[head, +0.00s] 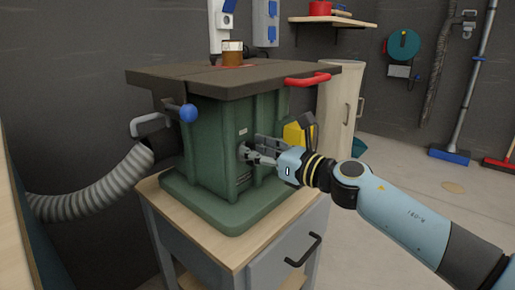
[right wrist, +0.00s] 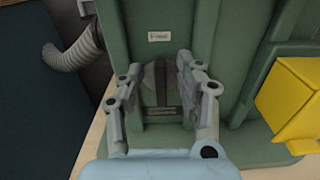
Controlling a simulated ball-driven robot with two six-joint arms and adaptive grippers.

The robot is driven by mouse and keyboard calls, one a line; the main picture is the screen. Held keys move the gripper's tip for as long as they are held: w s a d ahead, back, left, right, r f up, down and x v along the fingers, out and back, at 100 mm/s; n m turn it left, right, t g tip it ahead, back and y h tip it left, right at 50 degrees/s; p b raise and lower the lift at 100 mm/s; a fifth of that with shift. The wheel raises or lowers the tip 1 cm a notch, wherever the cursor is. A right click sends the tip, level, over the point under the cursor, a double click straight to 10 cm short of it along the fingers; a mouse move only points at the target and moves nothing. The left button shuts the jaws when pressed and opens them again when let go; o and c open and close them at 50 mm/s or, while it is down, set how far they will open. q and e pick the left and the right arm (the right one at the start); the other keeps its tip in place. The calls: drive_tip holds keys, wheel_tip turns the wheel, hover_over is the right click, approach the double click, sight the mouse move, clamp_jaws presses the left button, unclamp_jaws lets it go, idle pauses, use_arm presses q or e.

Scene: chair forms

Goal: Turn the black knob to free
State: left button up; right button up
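A green machine housing (head: 215,135) with a dark top stands on a wooden-topped cabinet. The black knob (right wrist: 157,84) is a dark round disc with a raised bar, low on the housing's front face, under a small white label (right wrist: 159,36). In the head view the knob is mostly hidden by my right gripper (head: 250,152). In the right wrist view my right gripper (right wrist: 160,88) has its two fingers apart, one on each side of the knob. I cannot tell whether they touch it. My left gripper is not in view.
A blue ball-ended lever (head: 188,113) and a grey ribbed hose (head: 95,190) are on the housing's left. A red handle (head: 307,80) sticks out at the top right. A yellow box (head: 298,132) sits on the right side, close to my right gripper.

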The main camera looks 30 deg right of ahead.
drive_tip(key=shift+c, duration=0.2)
clamp_jaws()
